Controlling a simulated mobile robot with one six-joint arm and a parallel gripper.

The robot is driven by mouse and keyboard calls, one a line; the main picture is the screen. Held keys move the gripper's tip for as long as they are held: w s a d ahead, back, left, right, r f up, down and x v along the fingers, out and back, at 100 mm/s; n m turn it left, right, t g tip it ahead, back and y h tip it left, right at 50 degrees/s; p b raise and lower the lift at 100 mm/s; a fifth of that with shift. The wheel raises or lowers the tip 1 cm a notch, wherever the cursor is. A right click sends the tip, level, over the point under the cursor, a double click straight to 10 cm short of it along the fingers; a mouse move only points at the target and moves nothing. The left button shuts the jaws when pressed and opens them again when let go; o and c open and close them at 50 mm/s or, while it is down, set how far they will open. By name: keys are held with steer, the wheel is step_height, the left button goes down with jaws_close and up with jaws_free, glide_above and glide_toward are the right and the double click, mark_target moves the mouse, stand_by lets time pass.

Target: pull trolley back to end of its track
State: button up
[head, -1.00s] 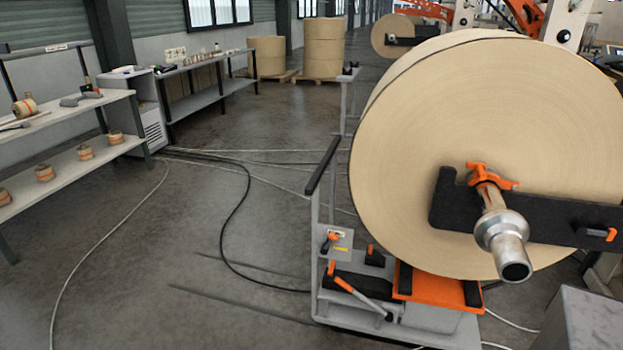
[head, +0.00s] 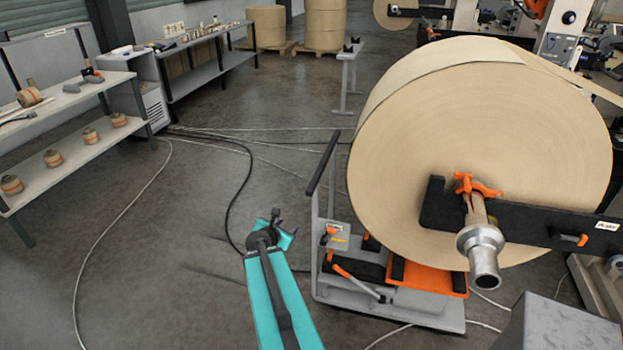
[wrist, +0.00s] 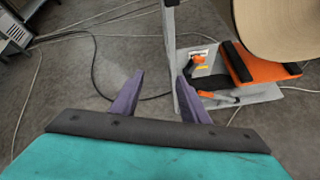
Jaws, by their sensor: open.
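The trolley (head: 415,308) is a grey wheeled frame with an orange top plate (head: 437,277), standing under a large kraft paper roll (head: 490,150). Its black push handle (head: 322,162) rises at its left end on a grey upright. My gripper (head: 282,228) is at the end of the teal arm, left of the trolley in the head view. In the wrist view my gripper (wrist: 160,92) has its two purple fingers apart with floor between them. The trolley's grey upright (wrist: 170,55) stands just beyond the right finger. The handle's top is out of the wrist view.
Dark track lines (head: 210,275) run on the floor left of the trolley. Cables (head: 240,185) lie across the floor. Shelves (head: 60,160) stand at the left. A black arm with a steel shaft (head: 482,258) holds the roll. Open floor lies between shelves and trolley.

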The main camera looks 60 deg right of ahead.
steer(key=s+d+r+n+h+p, duration=0.2)
steer(key=d+r, duration=0.5)
steer(key=r, duration=0.4)
steer(key=shift+s+n, duration=0.4)
steer(key=shift+n, duration=0.4)
steer(key=shift+w+d+f+b, duration=0.1)
steer(key=shift+w+f+b, duration=0.1)
steer(key=shift+b, duration=0.2)
